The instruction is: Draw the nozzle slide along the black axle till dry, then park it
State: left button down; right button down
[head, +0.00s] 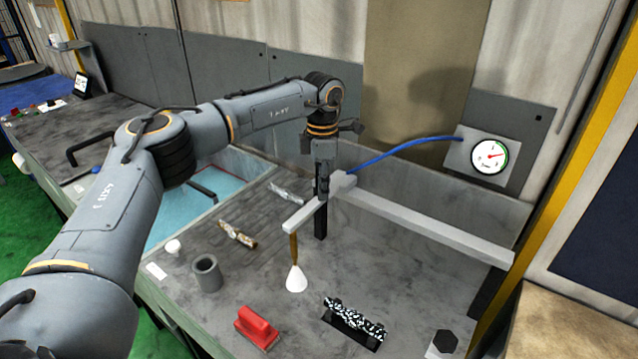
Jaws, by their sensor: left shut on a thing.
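The black axle (362,324), speckled with white spots, lies on a black rest at the front of the bench. The nozzle slide (343,183) is a pale block at the left end of a long white rail (430,226). Its white arm reaches toward the front and carries a brass tube (294,249) with a white cone nozzle (297,280) pointing down. The nozzle hangs left of the axle, not above it. My left gripper (322,190) comes down from above and is shut on the slide; its fingertips are partly hidden. My right gripper is not in view.
A blue hose (405,149) runs from the slide to a round gauge (489,156). A red block (257,327), a grey cup (207,273), a brass-coloured part (238,234) and a black knob (445,341) stand on the bench. A blue-lined basin (190,205) lies behind left.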

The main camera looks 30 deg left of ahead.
pick_arm(q)
jog(key=s+d+b, duration=0.2)
jog(key=d, duration=1.3)
jog(key=s+d+b, duration=0.2)
jog(key=d+b, duration=0.1)
jog(key=d, duration=1.3)
jog(key=shift+s, duration=0.2)
jog(key=c, duration=1)
grip_release()
notch_tip(320, 180, up, 12)
